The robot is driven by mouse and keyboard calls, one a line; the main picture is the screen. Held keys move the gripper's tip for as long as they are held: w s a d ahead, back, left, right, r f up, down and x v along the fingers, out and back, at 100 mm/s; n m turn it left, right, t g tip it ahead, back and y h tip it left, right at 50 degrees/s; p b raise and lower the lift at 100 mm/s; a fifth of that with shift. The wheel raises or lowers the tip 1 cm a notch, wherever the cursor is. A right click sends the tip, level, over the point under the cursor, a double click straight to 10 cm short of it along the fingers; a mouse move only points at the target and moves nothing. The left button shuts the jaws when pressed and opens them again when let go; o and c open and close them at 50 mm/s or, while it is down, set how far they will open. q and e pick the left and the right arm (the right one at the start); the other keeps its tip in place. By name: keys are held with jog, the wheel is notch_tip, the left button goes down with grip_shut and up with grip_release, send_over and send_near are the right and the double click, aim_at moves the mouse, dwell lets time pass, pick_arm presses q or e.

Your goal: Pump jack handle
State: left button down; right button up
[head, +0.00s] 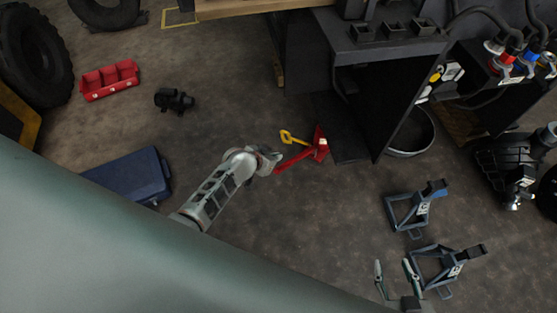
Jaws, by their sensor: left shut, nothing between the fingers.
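A red floor jack (320,143) sits on the floor near the centre, beside the dark forklift body. A red bar, its handle (293,161), slants down-left from it. A yellow piece with a looped end (288,136) lies just above the bar. My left gripper (276,158) is shut and empty, close to the bar's lower-left end. From this angle I cannot tell whether it touches the bar. My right gripper (393,265) is at the bottom, its two fingers apart, with nothing seen between them.
Two blue-grey stands (403,213) (430,267) are on the floor at right, the lower one close to my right gripper. A blue case (130,177), a red tray (109,80) and a small black part (174,100) lie at left. The forklift body (400,95) blocks the upper right.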

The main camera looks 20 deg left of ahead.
aim_at(281, 167)
pick_arm(q)
jog(key=f, duration=0.1)
jog(key=w+f+b, duration=0.1)
jog(key=f, duration=0.1)
jog(key=shift+w+d+f+b, duration=0.15)
jog(key=shift+d+f+b, duration=0.15)
jog(key=shift+b+x, duration=0.5)
jog(key=shift+x, duration=0.35)
jog(key=b+x, duration=0.2)
jog(key=x, duration=0.2)
jog(key=shift+f, duration=0.1)
jog(key=shift+s+a+f+b, duration=0.1)
jog(key=shift+s+f+b, duration=0.2)
jog(key=shift+f, duration=0.15)
jog(key=shift+s+a+f+b, duration=0.2)
jog(key=shift+s+f+b, duration=0.1)
jog(key=shift+s+f, duration=0.15)
jog(key=shift+f, duration=0.15)
pick_arm(e)
jog(key=shift+t+y, duration=0.3)
jog(key=shift+y, duration=0.3)
jog(key=a, duration=0.1)
jog(key=w+a, duration=0.1)
jog(key=a+r, duration=0.1)
jog(key=shift+w+a, duration=0.3)
pick_arm(q)
jog(key=shift+a, duration=0.1)
